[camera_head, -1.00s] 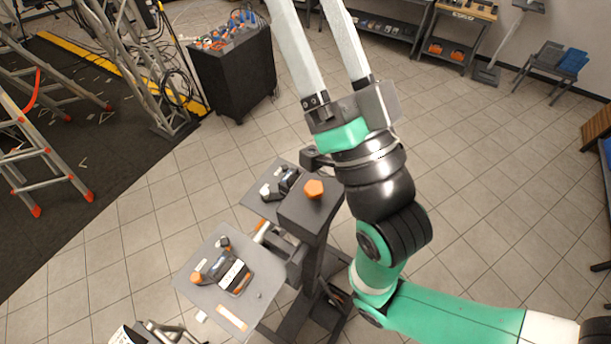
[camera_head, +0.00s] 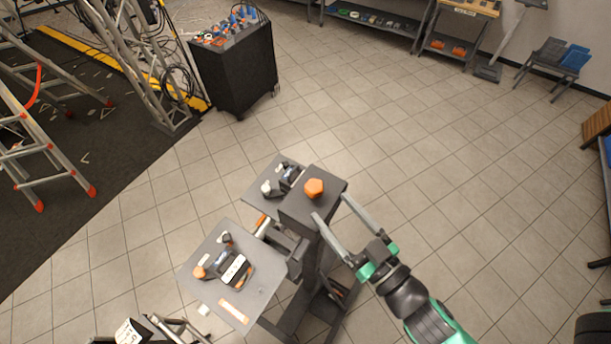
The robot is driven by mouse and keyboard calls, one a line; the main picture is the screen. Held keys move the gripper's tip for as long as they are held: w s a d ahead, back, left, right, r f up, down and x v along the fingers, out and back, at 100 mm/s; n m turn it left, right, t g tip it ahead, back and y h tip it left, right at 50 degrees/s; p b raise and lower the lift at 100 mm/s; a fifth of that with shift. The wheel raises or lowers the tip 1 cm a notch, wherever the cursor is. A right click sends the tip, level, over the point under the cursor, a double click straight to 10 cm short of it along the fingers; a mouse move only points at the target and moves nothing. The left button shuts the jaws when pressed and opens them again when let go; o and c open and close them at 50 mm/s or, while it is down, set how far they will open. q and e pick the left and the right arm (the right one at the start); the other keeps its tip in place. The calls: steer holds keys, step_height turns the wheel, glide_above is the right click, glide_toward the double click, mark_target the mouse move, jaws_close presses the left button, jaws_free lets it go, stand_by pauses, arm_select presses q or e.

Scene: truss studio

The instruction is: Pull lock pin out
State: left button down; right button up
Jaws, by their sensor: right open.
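A dark grey post (camera_head: 328,205) stands near the middle, with an orange knob (camera_head: 313,188) on its flat top. The knob may be the head of the lock pin; I cannot see a pin shaft. A second orange piece (camera_head: 262,221) shows low on the left side of the post. My right gripper (camera_head: 331,208) comes in from the lower right. Its two long fingers are spread and empty, and they show just below and right of the knob, over the post's edge. I cannot tell whether they touch the post. My left gripper is not in view.
A grey tray (camera_head: 213,292) with small tools sits left of the post, and a smaller tray (camera_head: 262,176) with parts lies behind it. A black cart (camera_head: 240,75) stands at the back left. Ladders (camera_head: 45,150) are at the left. The tiled floor (camera_head: 440,180) to the right is clear.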

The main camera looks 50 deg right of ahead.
mark_target(309, 181)
steer(key=b+x, duration=0.2)
steer(key=x, duration=0.1)
steer(key=b+x, duration=0.1)
steer(key=shift+w+d+f, duration=0.1)
steer(key=shift+w+f, duration=0.15)
steer(key=shift+w, duration=0.05)
steer(key=x, duration=0.1)
steer(key=p+x, duration=0.1)
steer(key=x, duration=0.2)
steer(key=shift+w+r, duration=0.35)
steer(key=shift+r, duration=0.05)
steer(key=shift+w+d+f, duration=0.1)
steer(key=shift+w, duration=0.45)
jaws_close()
